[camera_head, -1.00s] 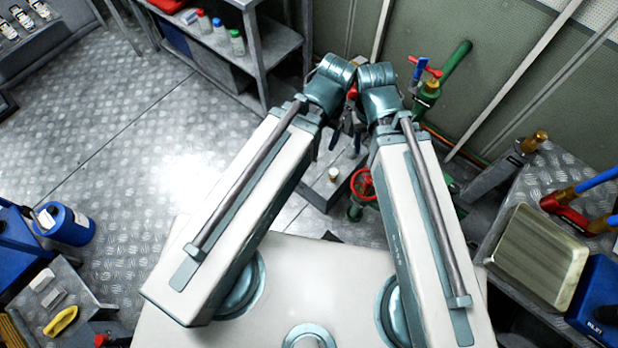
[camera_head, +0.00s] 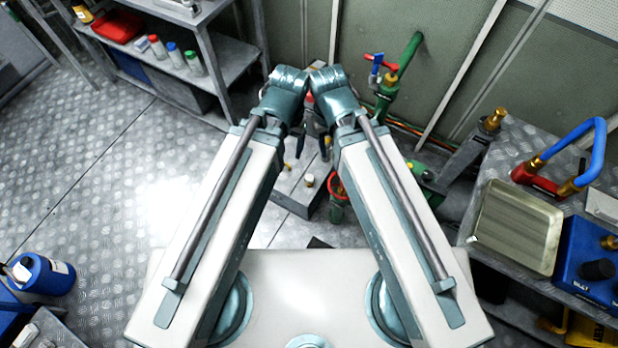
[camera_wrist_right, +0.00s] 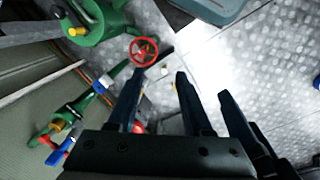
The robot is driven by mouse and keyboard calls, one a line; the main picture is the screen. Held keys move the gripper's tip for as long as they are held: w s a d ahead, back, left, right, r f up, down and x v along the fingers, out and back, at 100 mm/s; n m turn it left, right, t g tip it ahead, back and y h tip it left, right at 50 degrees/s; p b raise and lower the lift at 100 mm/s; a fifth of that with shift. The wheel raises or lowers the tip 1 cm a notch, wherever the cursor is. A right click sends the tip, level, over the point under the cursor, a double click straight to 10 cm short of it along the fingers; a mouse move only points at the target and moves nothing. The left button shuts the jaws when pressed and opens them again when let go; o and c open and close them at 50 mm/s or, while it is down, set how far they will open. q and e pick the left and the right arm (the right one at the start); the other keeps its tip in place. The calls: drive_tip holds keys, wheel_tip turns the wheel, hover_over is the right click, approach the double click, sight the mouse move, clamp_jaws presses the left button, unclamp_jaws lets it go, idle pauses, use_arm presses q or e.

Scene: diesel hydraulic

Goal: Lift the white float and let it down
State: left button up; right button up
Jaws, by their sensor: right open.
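A small whitish piece with a gold-coloured top (camera_head: 309,181) stands on a low grey block (camera_head: 290,190) below my gripper tips in the head view. It may be the white float, but I cannot tell for sure. A small pale spot (camera_wrist_right: 165,71) lies just beyond the fingertips in the right wrist view. My right gripper (camera_wrist_right: 180,84) is open, with dark fingers pointing toward the block and no object visible between them. My left gripper (camera_head: 299,146) is close beside the right one, mostly hidden by the wrists. I cannot see whether its jaws are apart.
A red handwheel (camera_wrist_right: 144,51) and green pipework (camera_wrist_right: 100,22) stand close to my right fingers. A green pipe with a blue-and-red valve (camera_head: 382,66) rises behind. A shelf (camera_head: 225,60) stands back left; a bench with a metal tray (camera_head: 516,227) is at right.

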idle(0.4)
drive_tip(key=shift+o, duration=0.7)
drive_tip(key=o, duration=0.3)
drive_tip(key=f+b, duration=0.2)
drive_tip(key=w+f+b, duration=0.2)
drive_tip(key=f+b, duration=0.1)
drive_tip(key=shift+w+f+b, duration=0.15)
drive_tip(key=shift+f+b, duration=0.15)
drive_tip(key=shift+b, duration=0.05)
drive_tip(key=n+y+b, duration=0.1)
drive_tip(key=n+b, duration=0.2)
drive_tip(key=b, duration=3.4)
hover_over(310, 177)
wheel_tip(310, 177, down, 37)
drive_tip(key=shift+a+r, duration=0.1)
drive_tip(key=shift+r, duration=0.05)
wheel_tip(310, 177, down, 14)
drive_tip(key=b, duration=1.3)
drive_tip(key=shift+r, duration=0.1)
clamp_jaws()
